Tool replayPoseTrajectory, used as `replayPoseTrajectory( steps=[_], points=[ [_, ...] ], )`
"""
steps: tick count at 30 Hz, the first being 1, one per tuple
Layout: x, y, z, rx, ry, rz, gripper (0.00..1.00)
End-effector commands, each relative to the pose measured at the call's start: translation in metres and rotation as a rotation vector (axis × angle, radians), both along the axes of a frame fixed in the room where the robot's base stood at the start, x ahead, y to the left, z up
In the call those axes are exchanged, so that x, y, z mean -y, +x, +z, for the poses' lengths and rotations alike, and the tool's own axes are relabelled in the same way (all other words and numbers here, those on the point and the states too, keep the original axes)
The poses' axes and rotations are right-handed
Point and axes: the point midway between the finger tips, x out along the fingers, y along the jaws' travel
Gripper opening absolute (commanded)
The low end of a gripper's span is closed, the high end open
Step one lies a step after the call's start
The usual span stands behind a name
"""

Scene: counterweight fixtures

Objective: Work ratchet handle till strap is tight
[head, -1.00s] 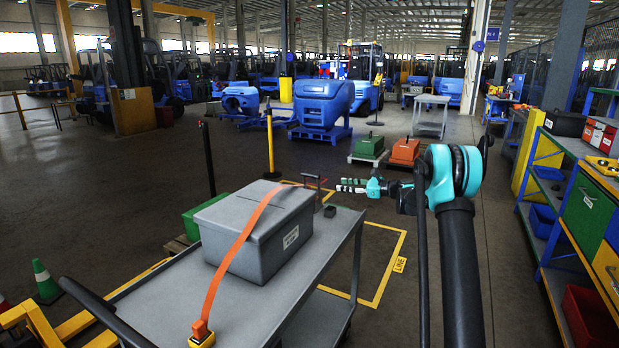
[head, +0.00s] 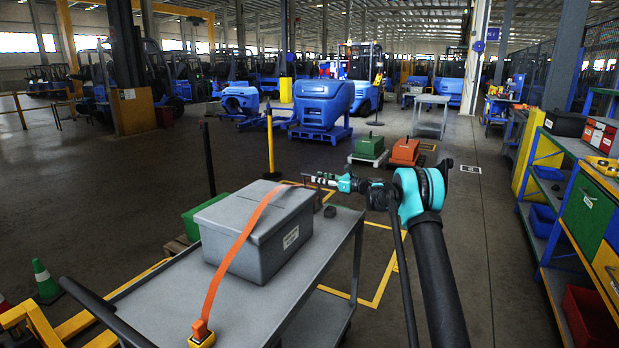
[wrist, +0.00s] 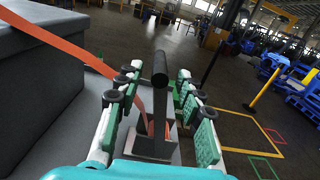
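The ratchet handle (wrist: 160,72) is a dark lever with a black grip, standing roughly upright from a grey bracket (wrist: 152,147) in the wrist view. In the head view my gripper (head: 315,179) is at the far right corner of the cart, covering part of the handle. The orange strap (head: 240,242) runs over the grey lidded box (head: 262,262) to an orange and yellow anchor (head: 202,334). In the wrist view the strap (wrist: 60,42) slopes down behind the left finger.
The box stands on a grey cart (head: 160,303). A small dark block (head: 330,211) sits on the cart near the handle. Shelving (head: 548,205) stands at the right, and a yellow post (head: 270,145) rises behind the cart. The floor right of the cart is mostly clear.

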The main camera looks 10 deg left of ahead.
Motion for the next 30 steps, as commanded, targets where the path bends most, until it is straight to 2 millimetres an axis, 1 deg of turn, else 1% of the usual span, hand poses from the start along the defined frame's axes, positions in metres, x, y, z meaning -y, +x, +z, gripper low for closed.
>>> replayPoseTrajectory(
  steps=[1,3,6,9,14,22,30],
  points=[
    [-0.011,0.003,0.000,0.000,0.000,0.003,0.38],
    [-0.022,0.007,0.000,0.000,0.000,0.002,0.38],
    [-0.035,0.012,0.000,0.000,0.000,0.002,0.38],
    [-0.044,0.016,0.000,0.000,0.000,0.001,0.38],
    [-0.051,0.019,0.000,0.000,0.000,0.000,0.38],
    [-0.052,0.019,0.000,0.000,0.000,0.000,0.38],
    [-0.052,0.019,0.000,0.000,0.000,0.001,0.04]
  ],
)
